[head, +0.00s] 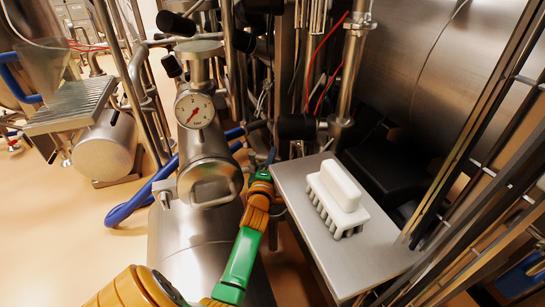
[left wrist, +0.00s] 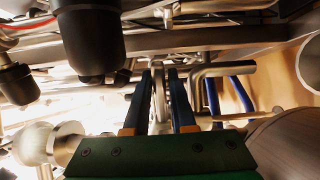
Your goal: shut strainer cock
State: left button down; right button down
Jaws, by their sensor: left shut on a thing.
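My left gripper (head: 270,158) reaches up from the bottom in the head view, just right of the strainer body (head: 207,165) with its pressure gauge (head: 194,110). In the left wrist view, the two blue fingers of my left gripper (left wrist: 159,78) stand on either side of a narrow, shiny metal handle (left wrist: 158,100) and are shut on it. It looks like the strainer cock's handle, but the cock's body is hidden in the head view behind pipes and my gripper. How far the cock is turned cannot be told. My right gripper is not in view.
A metal shelf (head: 315,245) with a white brush (head: 340,187) stands right of my left arm. A blue hose (head: 145,195) curves at the left. Black cylinder parts (left wrist: 90,40) hang close left of the fingers in the left wrist view. Pipes crowd the area behind.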

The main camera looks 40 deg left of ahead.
pick_arm(q)
jog(key=c, duration=1)
grip_release()
